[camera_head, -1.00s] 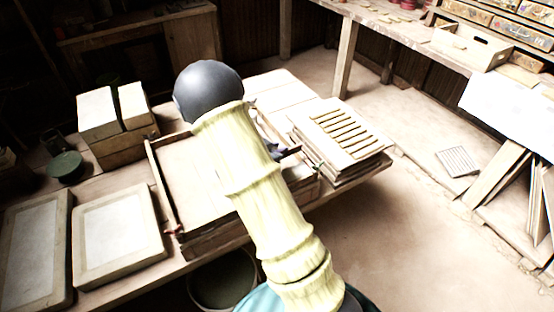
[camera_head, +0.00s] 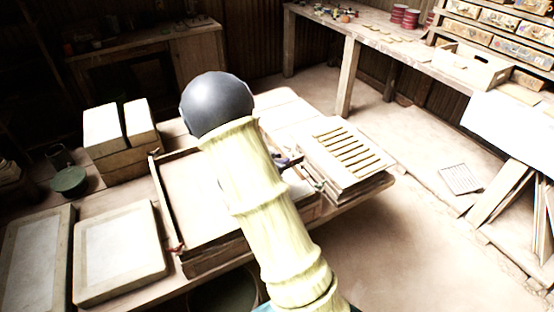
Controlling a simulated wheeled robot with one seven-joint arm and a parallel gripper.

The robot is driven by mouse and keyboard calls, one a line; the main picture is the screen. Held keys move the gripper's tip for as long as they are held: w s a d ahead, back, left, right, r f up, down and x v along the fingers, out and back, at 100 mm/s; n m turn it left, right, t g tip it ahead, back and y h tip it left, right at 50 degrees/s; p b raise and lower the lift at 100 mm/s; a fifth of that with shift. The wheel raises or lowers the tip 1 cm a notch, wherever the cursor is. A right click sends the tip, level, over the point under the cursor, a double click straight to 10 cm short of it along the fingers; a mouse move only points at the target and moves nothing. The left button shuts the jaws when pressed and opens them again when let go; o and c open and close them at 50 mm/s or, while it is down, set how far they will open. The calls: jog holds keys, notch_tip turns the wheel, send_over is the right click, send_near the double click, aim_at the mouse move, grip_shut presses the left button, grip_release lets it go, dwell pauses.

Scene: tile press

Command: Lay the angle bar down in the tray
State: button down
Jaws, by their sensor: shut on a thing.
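A shallow wooden tray (camera_head: 166,208) with raised edges lies on the low bench, left of and partly behind my arm. Its visible floor looks bare. My pale, ribbed arm with its dark round joint crosses the middle of the view and covers the tray's right part. A small dark bluish part of my gripper (camera_head: 284,160) shows just right of the arm, near the tray's far right side. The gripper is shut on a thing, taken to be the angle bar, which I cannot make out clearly. The fingertips are mostly hidden.
A slatted rack on stacked boards (camera_head: 345,150) stands close right of the gripper. Two framed panels (camera_head: 118,250) lie at the left. Pale blocks (camera_head: 120,128) and a green round pot (camera_head: 70,181) stand behind them.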

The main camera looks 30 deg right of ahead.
jog(key=shift+w+r+n+t+p, duration=0.15)
jog(key=shift+r+n+t+p, duration=0.2)
jog(key=shift+r+p, duration=0.3)
jog(key=s+a+r+n+t+y+p, duration=0.1)
jog(key=a+n+t+y+p, duration=0.6)
jog(key=a+n+y+p, duration=0.5)
jog(key=a+p, duration=0.4)
jog(key=p, duration=0.1)
jog(key=shift+s+a+r, duration=0.15)
jog(key=shift+a+r, duration=0.15)
jog(key=shift+a, duration=0.05)
